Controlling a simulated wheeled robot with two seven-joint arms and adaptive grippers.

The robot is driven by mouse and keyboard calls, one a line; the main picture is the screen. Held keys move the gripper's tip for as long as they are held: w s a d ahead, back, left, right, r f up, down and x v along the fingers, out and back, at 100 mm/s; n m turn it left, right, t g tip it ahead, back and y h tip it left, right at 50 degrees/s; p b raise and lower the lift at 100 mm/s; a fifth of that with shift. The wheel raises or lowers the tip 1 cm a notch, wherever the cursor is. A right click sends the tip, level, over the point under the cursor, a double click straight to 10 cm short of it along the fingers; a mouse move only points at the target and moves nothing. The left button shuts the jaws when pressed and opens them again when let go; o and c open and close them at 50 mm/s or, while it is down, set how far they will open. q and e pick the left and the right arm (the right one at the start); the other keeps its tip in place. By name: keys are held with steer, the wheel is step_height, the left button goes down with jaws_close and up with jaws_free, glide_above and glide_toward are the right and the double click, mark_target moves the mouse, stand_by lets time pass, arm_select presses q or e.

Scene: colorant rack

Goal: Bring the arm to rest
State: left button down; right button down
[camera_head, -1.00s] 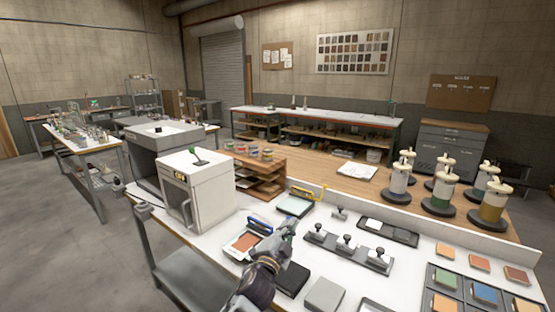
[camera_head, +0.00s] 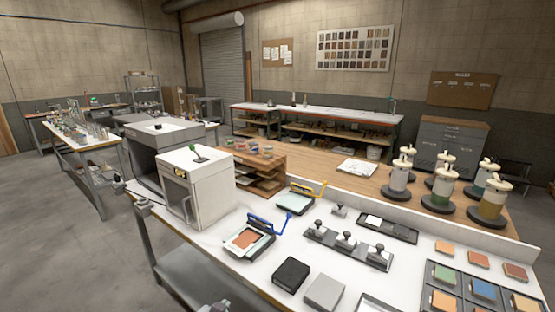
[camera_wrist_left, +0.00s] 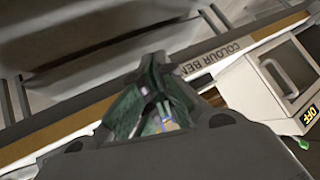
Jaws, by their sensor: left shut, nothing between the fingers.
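My left gripper (camera_wrist_left: 157,66) shows in the wrist view, shut and empty. Its fingers point toward the front edge of the bench, which carries the lettering "COLOUR BEN" (camera_wrist_left: 215,56). In the head view only a small piece of my left arm shows at the bottom edge, low in front of the white bench (camera_head: 218,260). The gripper is clear of the bench top objects. My right gripper is not in view.
A white box oven (camera_head: 205,190) stands at the bench's left end. A blue-handled device (camera_head: 262,222) holds an orange card. A black block (camera_head: 291,274) and grey block (camera_head: 324,292) lie nearby. Several stamps stand on a dark tray (camera_head: 320,240). Colorant canisters (camera_head: 440,190) stand at right.

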arm_select(q)
steer(key=s+a+f+n+g, duration=0.1)
steer(key=s+a+f+g, duration=0.15)
steer(key=s, duration=0.75)
steer(key=s+a+f+n+g, duration=0.2)
steer(key=s+a+g, duration=0.2)
steer(key=s, duration=0.5)
steer(key=s+f+g, duration=0.1)
steer(key=s+f, duration=0.2)
steer(key=f, duration=3)
steer(key=s+a+f, duration=0.2)
steer(key=s+f, duration=0.8)
steer(key=s, duration=0.1)
steer(key=s+a+f+g, duration=0.1)
steer(key=s+f, duration=0.9)
steer(key=s, duration=0.1)
steer(key=shift+s+a+m, duration=0.15)
steer(key=shift+a+m, duration=0.25)
